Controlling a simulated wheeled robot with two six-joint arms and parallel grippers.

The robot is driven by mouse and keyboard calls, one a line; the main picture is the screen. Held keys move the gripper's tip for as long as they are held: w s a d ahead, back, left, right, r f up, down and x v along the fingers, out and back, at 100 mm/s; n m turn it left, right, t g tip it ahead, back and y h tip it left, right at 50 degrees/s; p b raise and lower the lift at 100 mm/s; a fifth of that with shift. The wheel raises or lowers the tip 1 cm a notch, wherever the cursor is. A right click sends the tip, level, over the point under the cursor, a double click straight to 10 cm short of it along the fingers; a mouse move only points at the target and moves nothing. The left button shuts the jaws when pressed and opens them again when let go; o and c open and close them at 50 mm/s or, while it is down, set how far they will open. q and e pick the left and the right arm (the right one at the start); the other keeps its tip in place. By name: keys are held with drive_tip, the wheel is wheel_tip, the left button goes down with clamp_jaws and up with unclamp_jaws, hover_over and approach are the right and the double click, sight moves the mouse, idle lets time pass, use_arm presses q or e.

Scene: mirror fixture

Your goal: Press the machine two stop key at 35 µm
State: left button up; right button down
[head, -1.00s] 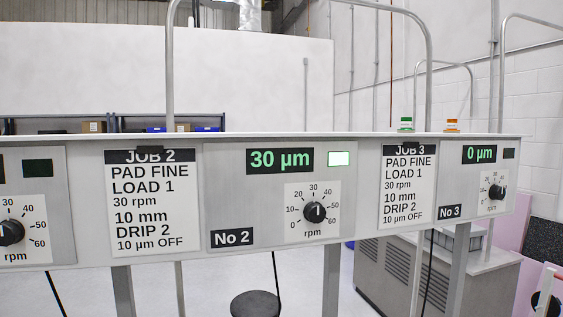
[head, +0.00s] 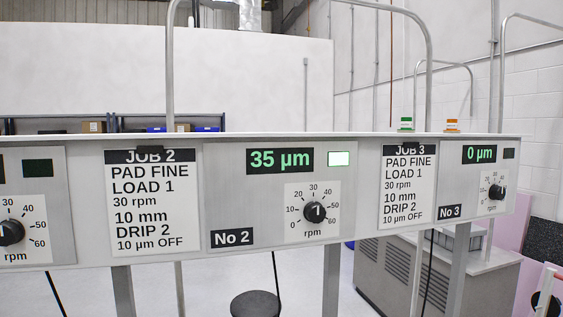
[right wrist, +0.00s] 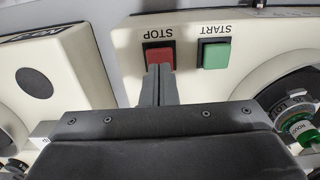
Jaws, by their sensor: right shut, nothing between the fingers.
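The machine two display (head: 280,160) reads 35 µm in the head view, with a lit green-white lamp (head: 339,159) beside it. The No 2 label (head: 232,237) and a dial (head: 314,212) are on the same panel. In the right wrist view, the red STOP key (right wrist: 160,54) sits on a cream housing, left of the green START key (right wrist: 214,53). My right gripper (right wrist: 159,72) is shut and empty, its fingertips at the lower edge of the STOP key. Whether they touch it cannot be told. My left gripper is not in view.
A JOB 2 card (head: 153,202) and a JOB 3 card (head: 408,187) hang on the panel. The machine three display (head: 479,154) reads 0 µm. A round dark part with a green-labelled piece (right wrist: 303,130) is at the right in the wrist view.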

drive_tip(key=shift+f, duration=0.1)
drive_tip(key=shift+f+b, duration=0.4)
drive_tip(key=shift+f, duration=0.55)
wheel_tip(320, 180, up, 3)
drive_tip(key=shift+f+p, duration=0.1)
drive_tip(key=shift+p, duration=1.1)
drive_tip(key=shift+r, duration=1.7)
